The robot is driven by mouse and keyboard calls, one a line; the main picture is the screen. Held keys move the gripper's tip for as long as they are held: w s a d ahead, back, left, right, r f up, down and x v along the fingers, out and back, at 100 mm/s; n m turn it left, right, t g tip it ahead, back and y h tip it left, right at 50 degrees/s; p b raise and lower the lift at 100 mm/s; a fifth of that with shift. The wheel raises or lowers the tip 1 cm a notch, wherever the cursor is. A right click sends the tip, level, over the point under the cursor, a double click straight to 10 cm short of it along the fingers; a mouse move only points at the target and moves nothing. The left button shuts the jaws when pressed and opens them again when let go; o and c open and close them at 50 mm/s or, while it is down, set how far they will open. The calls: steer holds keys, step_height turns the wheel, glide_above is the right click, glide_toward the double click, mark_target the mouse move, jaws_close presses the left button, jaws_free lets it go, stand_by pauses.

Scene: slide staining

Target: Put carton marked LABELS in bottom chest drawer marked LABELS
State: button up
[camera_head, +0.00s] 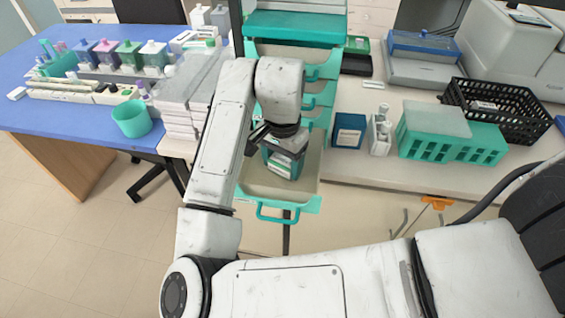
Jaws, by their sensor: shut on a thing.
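The chest (293,27) has teal drawers. Its lowest drawer in view (235,192) is pulled far out, and its teal handle (287,217) faces me. My gripper (272,146) points down over this drawer and is shut on a small teal carton (284,166) with a white label. The carton is tilted and within the drawer's outline. I cannot tell whether it touches the drawer floor. The wrist hides the carton's upper part, and the markings are too small to read.
Stacked grey trays (180,105) stand close to the drawer's left. On the right bench are a blue box (348,131), a white bottle rack (380,135), a teal rack (455,148) and a black basket (510,112). A teal cup (132,119) stands on the blue table (30,115).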

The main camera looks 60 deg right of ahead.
mark_target(283, 160)
steer(key=shift+f, duration=0.35)
steer(key=o, duration=1)
steer(key=shift+r, duration=0.1)
step_height(283, 160, up, 12)
steer(key=shift+r+p, duration=0.15)
steer(key=shift+p, duration=0.8)
